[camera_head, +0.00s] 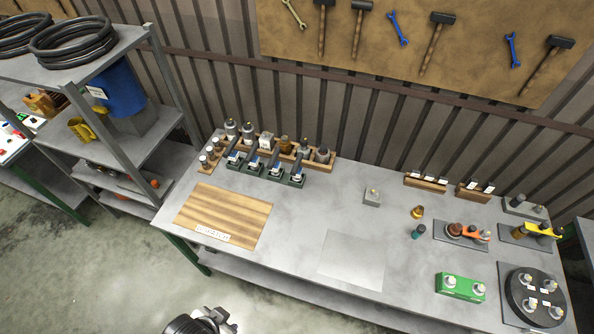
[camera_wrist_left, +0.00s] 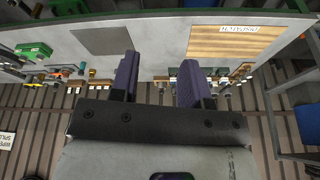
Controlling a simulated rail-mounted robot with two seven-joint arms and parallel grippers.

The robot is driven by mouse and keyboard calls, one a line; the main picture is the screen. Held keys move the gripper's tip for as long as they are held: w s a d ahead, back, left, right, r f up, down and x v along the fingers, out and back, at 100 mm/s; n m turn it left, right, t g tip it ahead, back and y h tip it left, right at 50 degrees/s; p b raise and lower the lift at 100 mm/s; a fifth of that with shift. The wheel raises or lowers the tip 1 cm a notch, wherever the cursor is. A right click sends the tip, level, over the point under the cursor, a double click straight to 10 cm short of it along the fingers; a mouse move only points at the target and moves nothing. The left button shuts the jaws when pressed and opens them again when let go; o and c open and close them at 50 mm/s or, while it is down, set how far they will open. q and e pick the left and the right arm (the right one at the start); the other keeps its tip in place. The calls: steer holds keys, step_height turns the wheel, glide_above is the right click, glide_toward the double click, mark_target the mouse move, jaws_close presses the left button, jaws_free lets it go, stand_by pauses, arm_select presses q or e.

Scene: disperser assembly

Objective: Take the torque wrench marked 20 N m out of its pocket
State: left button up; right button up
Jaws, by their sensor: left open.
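Several torque wrenches (camera_head: 255,160) sit side by side in a dark green pocketed rack (camera_head: 232,166) at the back left of the workbench. They lean, with dark shafts and pale labels on them. The labels are too small to read, so I cannot tell which one is marked 20 N m. My left gripper (camera_head: 212,325) is at the bottom edge of the head view, in front of the bench and well away from the rack. In the left wrist view its two purple-grey fingers (camera_wrist_left: 160,75) are apart with nothing between them. My right gripper is out of view.
A wooden board (camera_head: 225,212) with a label strip and a pale grey mat (camera_head: 352,260) lie on the bench (camera_head: 300,220). Behind the wrenches stands a wooden rack (camera_head: 318,165) of cylindrical parts. A green box (camera_head: 460,288) and a black round fixture (camera_head: 535,297) stand right. Shelving (camera_head: 165,135) borders the left.

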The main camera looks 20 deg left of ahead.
arm_select(q)
steer(key=o, duration=0.3)
